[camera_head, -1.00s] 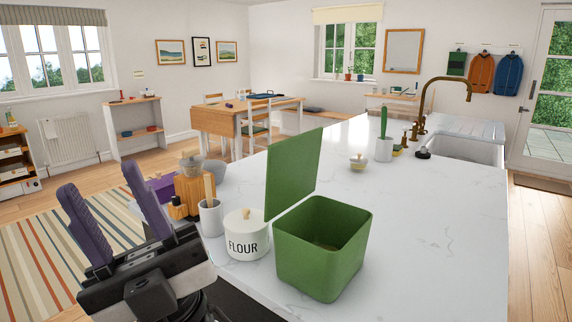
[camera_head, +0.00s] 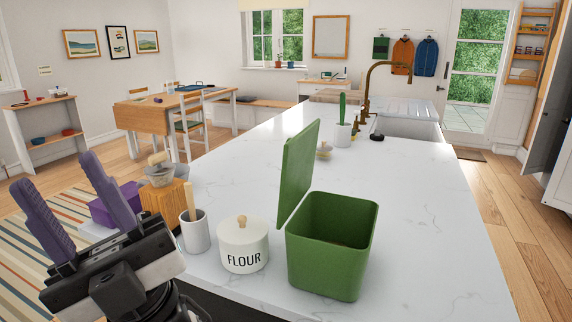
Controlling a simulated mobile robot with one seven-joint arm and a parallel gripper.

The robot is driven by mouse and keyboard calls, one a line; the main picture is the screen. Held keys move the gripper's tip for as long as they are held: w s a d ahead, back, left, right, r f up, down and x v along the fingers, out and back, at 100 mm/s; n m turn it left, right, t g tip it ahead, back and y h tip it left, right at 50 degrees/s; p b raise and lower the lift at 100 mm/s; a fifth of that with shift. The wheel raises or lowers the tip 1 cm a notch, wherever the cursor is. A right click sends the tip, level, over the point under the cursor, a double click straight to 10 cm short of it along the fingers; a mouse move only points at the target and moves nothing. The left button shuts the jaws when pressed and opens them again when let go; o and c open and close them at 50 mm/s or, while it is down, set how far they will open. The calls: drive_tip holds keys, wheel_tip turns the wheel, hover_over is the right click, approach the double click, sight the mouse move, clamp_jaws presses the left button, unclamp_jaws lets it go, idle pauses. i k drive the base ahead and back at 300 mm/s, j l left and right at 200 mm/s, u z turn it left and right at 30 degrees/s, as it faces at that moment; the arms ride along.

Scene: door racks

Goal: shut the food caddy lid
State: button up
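The green food caddy (camera_head: 330,262) stands on the white worktop near its front edge, right of the flour jar. Its green lid (camera_head: 298,172) is open, standing nearly upright along the caddy's left side. My gripper (camera_head: 72,195) is at the lower left, its two purple fingers spread apart with nothing between them. It is well to the left of the caddy and lid and touches neither. The inside bottom of the caddy is mostly hidden.
The white flour jar (camera_head: 243,245), a pot with a wooden-handled tool (camera_head: 196,236) and a wooden grinder (camera_head: 167,200) stand between my gripper and the caddy. The worktop (camera_head: 425,225) is clear to the caddy's right.

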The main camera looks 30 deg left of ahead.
sight(299, 151)
drive_tip(key=j, duration=0.4)
drive_tip(key=k+j+z, duration=0.15)
drive_tip(key=j, duration=0.2)
drive_tip(key=k+j, duration=0.1)
drive_tip(key=j, duration=0.3)
drive_tip(key=k+j+z, duration=0.15)
drive_tip(key=j, duration=0.55)
drive_tip(key=i+l+u, duration=0.1)
drive_tip(key=l+u, duration=0.35)
drive_tip(key=l, duration=0.3)
